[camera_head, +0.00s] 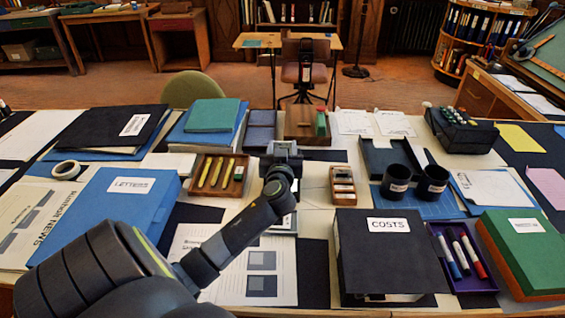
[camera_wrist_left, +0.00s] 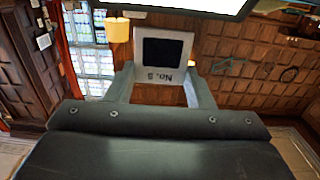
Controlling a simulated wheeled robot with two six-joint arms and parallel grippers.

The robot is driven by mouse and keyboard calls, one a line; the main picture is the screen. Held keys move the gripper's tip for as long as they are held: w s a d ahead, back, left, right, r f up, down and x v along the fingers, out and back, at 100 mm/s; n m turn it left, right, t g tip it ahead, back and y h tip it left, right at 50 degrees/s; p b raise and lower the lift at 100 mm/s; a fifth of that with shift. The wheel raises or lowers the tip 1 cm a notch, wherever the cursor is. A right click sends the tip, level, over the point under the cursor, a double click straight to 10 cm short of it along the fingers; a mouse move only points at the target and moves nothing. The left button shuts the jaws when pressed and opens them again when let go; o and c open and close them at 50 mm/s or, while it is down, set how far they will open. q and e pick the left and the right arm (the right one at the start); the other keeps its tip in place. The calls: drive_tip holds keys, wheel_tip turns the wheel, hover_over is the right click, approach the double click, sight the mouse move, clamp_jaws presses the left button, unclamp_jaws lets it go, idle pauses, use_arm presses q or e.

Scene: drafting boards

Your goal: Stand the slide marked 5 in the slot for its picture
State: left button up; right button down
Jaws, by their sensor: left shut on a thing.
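My left gripper (camera_head: 285,150) is over the middle of the desk, beyond the forearm. In the left wrist view the gripper (camera_wrist_left: 161,85) is shut on a white-framed slide (camera_wrist_left: 164,55) with a dark picture. Its label reads "No. 5", upside down in that view. In the head view I cannot make out the slide behind the gripper. A small wooden box (camera_head: 332,189) with several pale, slide-like items stands right of the gripper. A printed sheet (camera_head: 210,290) with dark pictures lies nearer. I cannot tell which slot matches the slide. My right gripper is not in view.
A wooden tray (camera_head: 215,159) with yellow pens is left of the gripper. A wooden block (camera_head: 300,134) with a green item stands behind it. The black COSTS box (camera_head: 390,260), two dark cups (camera_head: 396,183) and a purple pen tray (camera_head: 480,284) fill the right side.

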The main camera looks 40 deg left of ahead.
use_arm(q)
drive_tip(key=shift+f+b, duration=0.3)
drive_tip(key=shift+f, duration=1.95)
drive_tip(key=shift+f, duration=0.1)
drive_tip(key=o, duration=1)
